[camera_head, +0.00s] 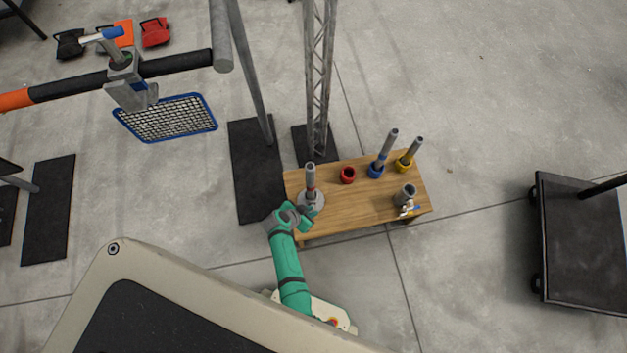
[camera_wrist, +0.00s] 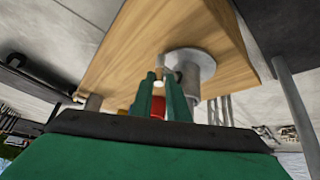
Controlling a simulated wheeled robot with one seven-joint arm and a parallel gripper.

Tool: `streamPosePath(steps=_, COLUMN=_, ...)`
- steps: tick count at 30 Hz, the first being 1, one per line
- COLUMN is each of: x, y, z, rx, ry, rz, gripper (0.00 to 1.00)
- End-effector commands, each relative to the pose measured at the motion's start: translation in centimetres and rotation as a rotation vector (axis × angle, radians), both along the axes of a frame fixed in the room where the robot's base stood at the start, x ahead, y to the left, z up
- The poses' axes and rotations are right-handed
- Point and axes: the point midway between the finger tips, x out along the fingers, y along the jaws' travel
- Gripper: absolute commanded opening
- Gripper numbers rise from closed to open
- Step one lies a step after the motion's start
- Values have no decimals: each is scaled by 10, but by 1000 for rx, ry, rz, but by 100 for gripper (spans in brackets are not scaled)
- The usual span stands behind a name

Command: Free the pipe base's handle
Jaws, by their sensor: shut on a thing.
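The pipe base (camera_head: 316,201) is a round grey disc with an upright grey pipe (camera_head: 310,177) that has a red band. It sits near the left end of the wooden table. It also shows in the wrist view as a grey disc with a stub (camera_wrist: 207,60). My green gripper (camera_head: 303,210) is at the disc's near left side. In the wrist view, the gripper's two fingers (camera_wrist: 163,92) are beside the stub, closed on the base's small pale handle (camera_wrist: 159,83). The fingers hide most of the handle.
The wooden table (camera_head: 340,216) also bears a red collar (camera_head: 348,175), a blue-collared pipe (camera_head: 376,169), a yellow-collared pipe (camera_head: 404,164) and a grey socket with a clamp (camera_head: 407,197). A lattice tower (camera_head: 318,80) stands behind. A black cart (camera_head: 585,245) is at right.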

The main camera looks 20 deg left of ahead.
Motion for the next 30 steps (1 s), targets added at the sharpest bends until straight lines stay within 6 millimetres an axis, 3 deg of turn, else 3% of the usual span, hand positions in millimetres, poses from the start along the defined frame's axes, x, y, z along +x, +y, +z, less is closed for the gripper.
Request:
streamPosePath(steps=9, x=-8, y=6, z=-9, rx=-196, ry=-121, rz=0, gripper=0)
streamPosePath(steps=30, x=-15, y=17, z=-21, rx=-383, ry=-244, rz=10, gripper=0)
